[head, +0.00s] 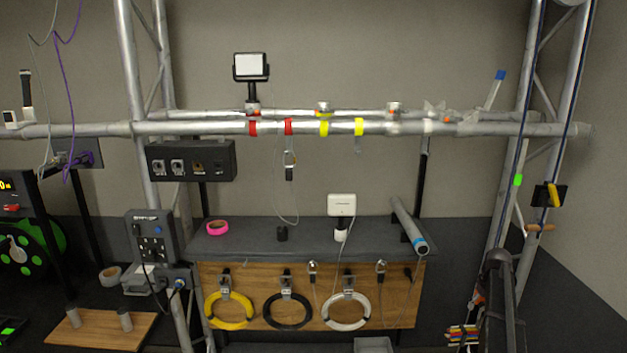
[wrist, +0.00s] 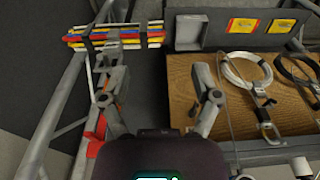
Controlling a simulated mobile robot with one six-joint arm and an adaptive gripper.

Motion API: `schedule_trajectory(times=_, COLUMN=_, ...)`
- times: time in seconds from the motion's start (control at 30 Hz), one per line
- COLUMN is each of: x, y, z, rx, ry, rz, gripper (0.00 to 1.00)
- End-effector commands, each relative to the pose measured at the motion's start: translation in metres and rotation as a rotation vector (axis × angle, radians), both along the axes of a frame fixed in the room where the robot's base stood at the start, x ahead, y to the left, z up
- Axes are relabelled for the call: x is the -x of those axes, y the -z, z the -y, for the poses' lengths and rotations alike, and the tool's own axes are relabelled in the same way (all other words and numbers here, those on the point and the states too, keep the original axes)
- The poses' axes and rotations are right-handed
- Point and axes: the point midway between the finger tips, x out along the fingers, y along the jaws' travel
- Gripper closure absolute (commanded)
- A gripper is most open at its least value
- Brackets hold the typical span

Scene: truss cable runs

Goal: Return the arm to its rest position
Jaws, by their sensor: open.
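My gripper (wrist: 160,100) is open in the wrist view, its two fingers wide apart with nothing between them. The fingers show in front of the wooden panel's edge and the truss upright. In the head view my dark arm (head: 498,290) stands at the lower right, in front of the right truss leg. The gripper itself cannot be made out clearly there.
A wooden panel (head: 265,278) holds yellow (head: 229,324), black and white (head: 346,325) cable coils under a grey shelf (head: 290,240). Coloured strips (wrist: 115,37) lie near the left finger. The right truss leg (head: 500,225) stands close to my arm. Truss tubes (head: 400,128) cross above the shelf.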

Motion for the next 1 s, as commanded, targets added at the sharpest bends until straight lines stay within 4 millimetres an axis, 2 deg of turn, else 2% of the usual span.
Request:
schedule_trajectory(times=0.03, x=0.005, y=0.006, z=-0.024, rx=-0.002, ry=-0.007, rz=-0.004, gripper=0.2)
schedule_trajectory(times=0.2, x=0.015, y=0.02, z=-0.103, rx=-0.007, ry=-0.019, rz=-0.018, gripper=0.2)
schedule_trajectory(times=0.5, x=0.051, y=0.043, z=-0.229, rx=-0.01, ry=-0.037, rz=-0.047, gripper=0.2)
schedule_trajectory(times=0.8, x=0.107, y=0.065, z=-0.338, rx=-0.007, ry=-0.056, rz=-0.074, gripper=0.2)
schedule_trajectory(times=1.0, x=0.152, y=0.079, z=-0.396, rx=0.0, ry=-0.067, rz=-0.089, gripper=0.2)
